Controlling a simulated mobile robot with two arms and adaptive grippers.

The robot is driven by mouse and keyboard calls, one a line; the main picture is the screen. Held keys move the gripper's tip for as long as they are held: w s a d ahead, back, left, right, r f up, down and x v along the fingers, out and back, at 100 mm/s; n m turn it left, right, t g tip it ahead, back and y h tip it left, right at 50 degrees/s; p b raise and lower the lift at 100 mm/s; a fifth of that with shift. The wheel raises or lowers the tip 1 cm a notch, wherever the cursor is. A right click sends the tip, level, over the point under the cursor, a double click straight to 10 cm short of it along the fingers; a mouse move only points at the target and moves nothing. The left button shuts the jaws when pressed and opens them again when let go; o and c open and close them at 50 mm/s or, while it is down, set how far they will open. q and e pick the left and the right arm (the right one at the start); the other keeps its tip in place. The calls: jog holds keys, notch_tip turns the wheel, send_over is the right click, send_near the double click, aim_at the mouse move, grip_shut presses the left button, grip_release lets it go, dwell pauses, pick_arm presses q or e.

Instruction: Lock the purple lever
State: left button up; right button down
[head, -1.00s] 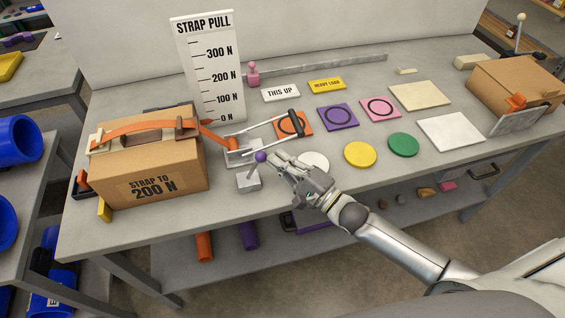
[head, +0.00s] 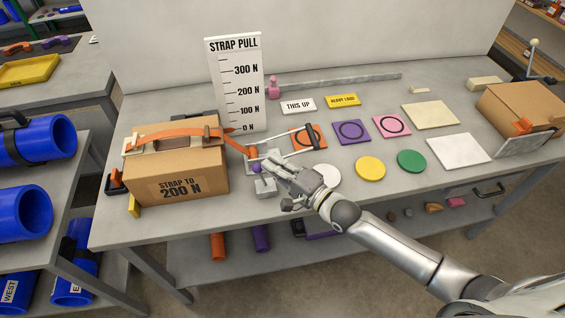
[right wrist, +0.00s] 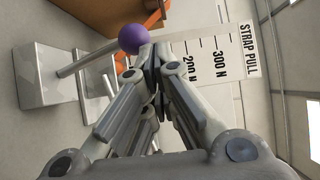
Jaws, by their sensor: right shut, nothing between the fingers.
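The purple lever is a thin rod with a purple ball knob (head: 256,168) on a small grey block (head: 265,188), near the front edge of the bench. The knob now sits up and left of the block. In the right wrist view the purple knob (right wrist: 133,38) is right at my fingertips, with the rod running to the pale block (right wrist: 42,77). My right gripper (head: 268,164) is shut and empty, its tips beside the knob. The wrist view shows the closed fingers (right wrist: 149,55) seeming to touch the knob; the exact contact is unclear. My left gripper is out of view.
A strapped cardboard box (head: 180,170) stands left of the lever, with the strap pull scale (head: 237,85) behind. A black-handled metal frame (head: 302,143) lies just behind my gripper. White, yellow (head: 370,168) and green (head: 411,161) discs lie to the right.

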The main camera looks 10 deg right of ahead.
jog(key=a, duration=0.2)
jog(key=shift+a+r, duration=0.15)
jog(key=shift+a, duration=0.15)
dwell(0.4)
jog(key=shift+r, duration=0.1)
